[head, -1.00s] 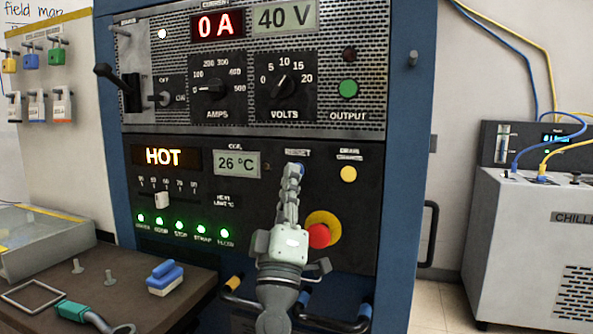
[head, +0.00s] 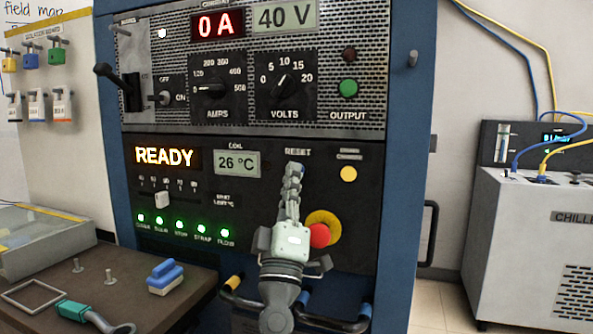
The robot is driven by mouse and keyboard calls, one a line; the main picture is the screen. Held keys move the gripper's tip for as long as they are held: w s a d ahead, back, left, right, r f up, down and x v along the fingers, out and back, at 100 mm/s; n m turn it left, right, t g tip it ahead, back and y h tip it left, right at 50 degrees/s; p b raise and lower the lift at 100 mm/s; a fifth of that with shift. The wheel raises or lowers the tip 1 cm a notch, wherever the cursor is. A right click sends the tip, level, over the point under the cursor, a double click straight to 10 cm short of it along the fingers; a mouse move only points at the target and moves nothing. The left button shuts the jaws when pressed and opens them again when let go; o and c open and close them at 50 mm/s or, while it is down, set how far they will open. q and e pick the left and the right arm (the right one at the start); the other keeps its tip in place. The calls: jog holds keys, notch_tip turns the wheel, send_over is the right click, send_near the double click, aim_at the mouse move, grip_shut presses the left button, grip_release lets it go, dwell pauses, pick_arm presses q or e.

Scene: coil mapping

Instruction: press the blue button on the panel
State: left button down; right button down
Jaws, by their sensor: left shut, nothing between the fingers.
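The panel (head: 330,215) is the black lower front of a blue rack. The blue button is not visible; my gripper covers the spot below the RESET label (head: 298,152). My left gripper (head: 295,166) points up at the panel with its fingers shut and empty, the tips just under that label. I cannot tell whether the tips touch the panel. The orange display (head: 165,157) reads READY. My right gripper is not in view.
A red mushroom button (head: 320,235) on a yellow ring sits just right of my gripper. A yellow button (head: 348,174) is up and right. Handles cross below. A brown table (head: 130,262) with loose parts stands at left, a chiller (head: 530,240) at right.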

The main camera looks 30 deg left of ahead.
pick_arm(q)
jog(key=shift+s, duration=0.1)
dwell(0.3)
jog(key=shift+s+d, duration=0.2)
jog(key=shift+s, duration=0.45)
jog(key=s, duration=0.2)
jog(key=s+d+p, duration=0.1)
jog(key=s, duration=0.2)
jog(key=shift+d, duration=0.1)
dwell(0.8)
